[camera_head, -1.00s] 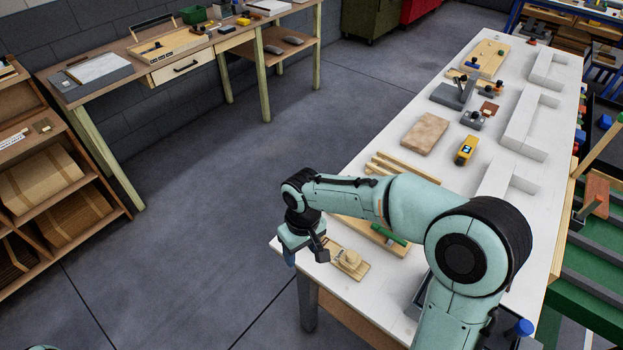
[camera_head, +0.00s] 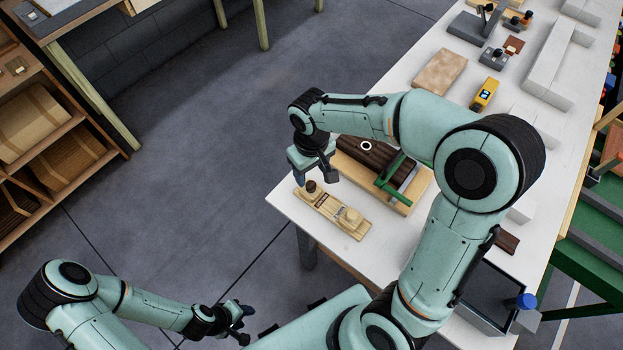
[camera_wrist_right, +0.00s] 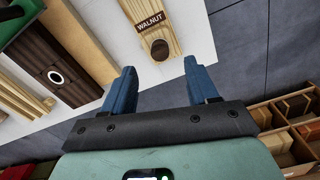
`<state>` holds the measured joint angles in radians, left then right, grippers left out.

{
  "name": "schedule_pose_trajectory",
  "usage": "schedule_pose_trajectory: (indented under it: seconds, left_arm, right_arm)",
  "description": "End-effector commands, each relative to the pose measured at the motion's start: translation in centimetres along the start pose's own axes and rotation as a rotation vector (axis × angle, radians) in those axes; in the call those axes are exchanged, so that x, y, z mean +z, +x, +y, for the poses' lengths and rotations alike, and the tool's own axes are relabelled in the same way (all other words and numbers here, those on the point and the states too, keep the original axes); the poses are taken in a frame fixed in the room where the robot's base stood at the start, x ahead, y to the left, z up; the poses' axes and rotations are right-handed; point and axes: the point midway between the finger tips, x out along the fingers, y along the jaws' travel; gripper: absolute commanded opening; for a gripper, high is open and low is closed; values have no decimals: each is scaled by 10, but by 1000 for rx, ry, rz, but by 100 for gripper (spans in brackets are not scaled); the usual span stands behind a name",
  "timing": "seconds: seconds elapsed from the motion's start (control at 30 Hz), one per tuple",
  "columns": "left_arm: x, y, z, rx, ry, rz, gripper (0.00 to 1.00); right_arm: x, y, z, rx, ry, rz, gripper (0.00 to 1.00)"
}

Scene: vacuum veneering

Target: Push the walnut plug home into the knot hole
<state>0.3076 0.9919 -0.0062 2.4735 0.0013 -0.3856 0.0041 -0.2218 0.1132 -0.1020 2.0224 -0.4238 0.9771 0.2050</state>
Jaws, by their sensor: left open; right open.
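A dark brown walnut plug (camera_head: 311,187) sits at the left end of a pale wooden holder (camera_head: 326,207) on the table's near corner. It shows in the right wrist view (camera_wrist_right: 160,48) beside the WALNUT label, ahead of the fingertips and apart from them. My right gripper (camera_wrist_right: 159,68) is open and empty near that end of the holder. A dark board (camera_head: 381,155) lies on a pale wooden base behind it. A white ring with a dark centre, apparently the knot hole (camera_wrist_right: 55,77), marks this board. My left gripper (camera_head: 238,322) is open and empty, low and away from the table.
A pale knob (camera_head: 350,217) stands at the holder's other end. A green clamp-like bar (camera_head: 391,172) crosses the dark board's end. A yellow device (camera_head: 484,94) and a brown block (camera_head: 440,72) lie further back. A dark open bin (camera_head: 484,292) stands near the right.

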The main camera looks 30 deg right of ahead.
Motion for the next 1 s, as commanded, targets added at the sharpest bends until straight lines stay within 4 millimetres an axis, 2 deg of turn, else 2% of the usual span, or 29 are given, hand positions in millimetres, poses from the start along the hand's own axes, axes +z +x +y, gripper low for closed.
schedule_pose_trajectory:
  seconds: [0.03,0.1,0.3,0.5,0.77,0.93,1.0]
  left_arm:
    - [1,2,-1,0,0,-2,43]
    - [2,3,-2,-1,-1,-3,43]
    - [4,6,-3,-1,-1,-5,43]
    - [4,6,-4,-2,-1,-5,43]
    - [4,6,-4,-2,-1,-5,43]
    - [4,6,-4,-2,-1,-5,43]
    - [4,6,-4,-2,-1,-5,43]
  right_arm:
    - [2,12,0,0,0,-7,58]
    - [1,25,0,1,0,-6,58]
    - [0,51,0,0,1,-3,58]
    - [0,61,0,0,1,0,58]
    - [0,61,0,0,1,0,58]
    - [0,61,0,0,1,0,3]
    - [0,61,0,0,1,0,0]
